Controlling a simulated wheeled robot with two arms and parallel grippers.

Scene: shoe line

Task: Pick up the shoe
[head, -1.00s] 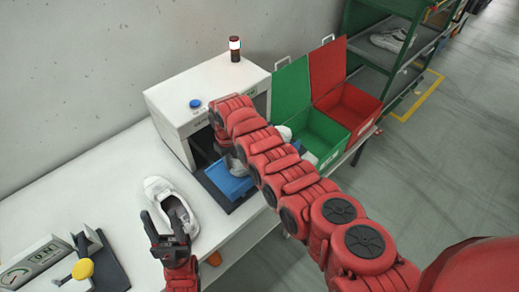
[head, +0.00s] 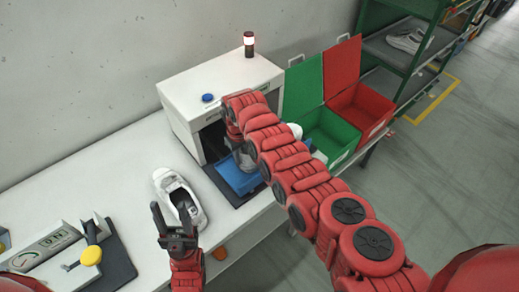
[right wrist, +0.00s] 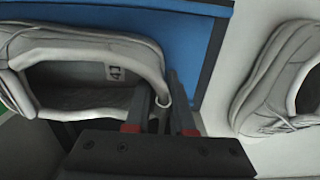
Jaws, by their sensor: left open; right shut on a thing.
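A light grey shoe (right wrist: 80,75) sits over a blue tray (right wrist: 170,30) in the right wrist view. My right gripper (right wrist: 160,112) is shut on the rim at its heel end. In the head view the tray (head: 238,178) is at the mouth of the white box, and my arm hides most of that shoe and gripper. A second white shoe (head: 188,190) lies on the table left of the tray; it also shows at the right of the right wrist view (right wrist: 275,85). My left gripper (head: 174,225) is open and empty, at the near end of this second shoe.
A white box machine (head: 215,82) with a blue button and lamp (head: 249,44) stands behind the tray. Green (head: 322,130) and red (head: 358,108) open bins are to its right. A gauge device with a yellow knob (head: 91,256) is at the left front. A shelf rack stands at the back right.

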